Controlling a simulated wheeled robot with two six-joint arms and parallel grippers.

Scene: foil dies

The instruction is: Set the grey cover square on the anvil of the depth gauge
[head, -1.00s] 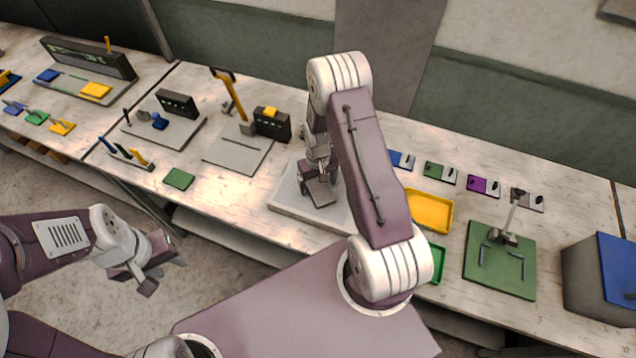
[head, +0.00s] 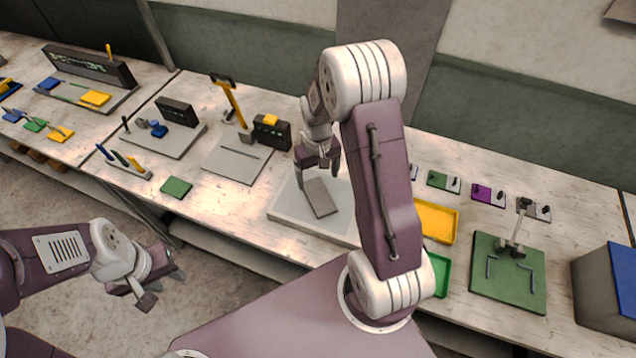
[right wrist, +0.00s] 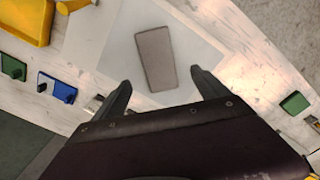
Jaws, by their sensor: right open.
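The grey cover (head: 320,197) is a flat brownish-grey rectangle lying on a pale board (head: 284,208) on the bench. It also shows in the right wrist view (right wrist: 156,58), skewed a little on the board. My right gripper (head: 318,165) is open and empty, just behind and above the cover. In the right wrist view its fingers (right wrist: 159,82) are apart, with the cover beyond their tips. My left gripper (head: 164,288) is open and empty, off the front of the bench. I cannot tell for certain which bench device is the depth gauge; its anvil is not clearly visible.
A lever press with a yellow handle (head: 234,105) and a plate with a dark display box (head: 175,110) stand left. A yellow tray (head: 437,222), a green plate with a stand (head: 508,285) and a blue-lidded box (head: 602,300) are right. My right arm hides bench behind it.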

